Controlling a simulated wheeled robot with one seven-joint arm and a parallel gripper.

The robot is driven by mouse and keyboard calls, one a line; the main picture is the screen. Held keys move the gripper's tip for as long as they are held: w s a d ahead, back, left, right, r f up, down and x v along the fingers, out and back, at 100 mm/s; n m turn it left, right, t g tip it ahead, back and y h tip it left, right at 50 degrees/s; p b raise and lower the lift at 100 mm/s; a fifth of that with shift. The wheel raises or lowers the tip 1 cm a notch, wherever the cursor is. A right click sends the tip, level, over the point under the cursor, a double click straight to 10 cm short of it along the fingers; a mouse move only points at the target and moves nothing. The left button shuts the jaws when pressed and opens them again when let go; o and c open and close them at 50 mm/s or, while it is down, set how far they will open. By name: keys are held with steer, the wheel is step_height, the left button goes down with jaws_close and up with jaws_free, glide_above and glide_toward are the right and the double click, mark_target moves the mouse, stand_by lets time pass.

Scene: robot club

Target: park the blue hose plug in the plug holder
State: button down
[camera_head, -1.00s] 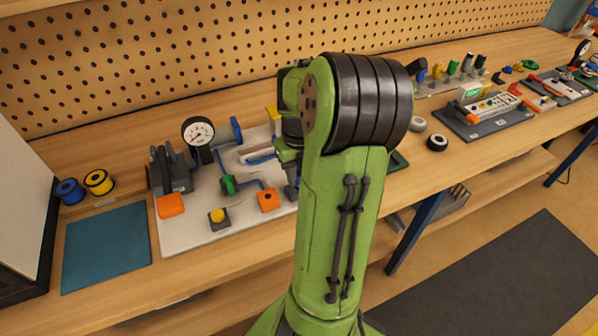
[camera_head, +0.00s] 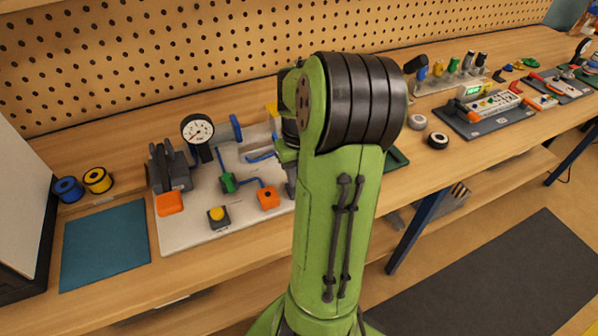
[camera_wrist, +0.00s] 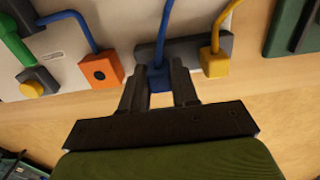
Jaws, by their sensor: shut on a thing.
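In the wrist view the blue plug (camera_wrist: 159,80) sits between the two fingertips of my gripper (camera_wrist: 159,92), which is shut on it. A blue hose (camera_wrist: 163,30) runs upward from the plug. A dark grey block (camera_wrist: 190,47), apparently the plug holder, lies just behind the plug. A yellow plug (camera_wrist: 214,65) with its own hose is at this block's right end. I cannot tell whether the blue plug touches the block or is seated in it. In the head view my arm hides the plug and most of the gripper.
An orange block with a dark hole (camera_wrist: 101,71) lies left of my fingers. The white board also carries a gauge (camera_head: 197,130), a green valve part (camera_head: 228,182) and a yellow button (camera_head: 217,214). A teal mat (camera_head: 105,245) lies left. Bare bench is along the front edge.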

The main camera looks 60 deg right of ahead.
steer(key=shift+f, duration=0.4)
stand_by(0.6)
steer(key=c, duration=1)
jaws_free()
steer(key=shift+r+p, duration=2.2)
steer(key=shift+r, duration=0.65)
steer(key=o, duration=0.5)
steer(key=shift+f, duration=0.1)
steer(key=shift+o, duration=0.2)
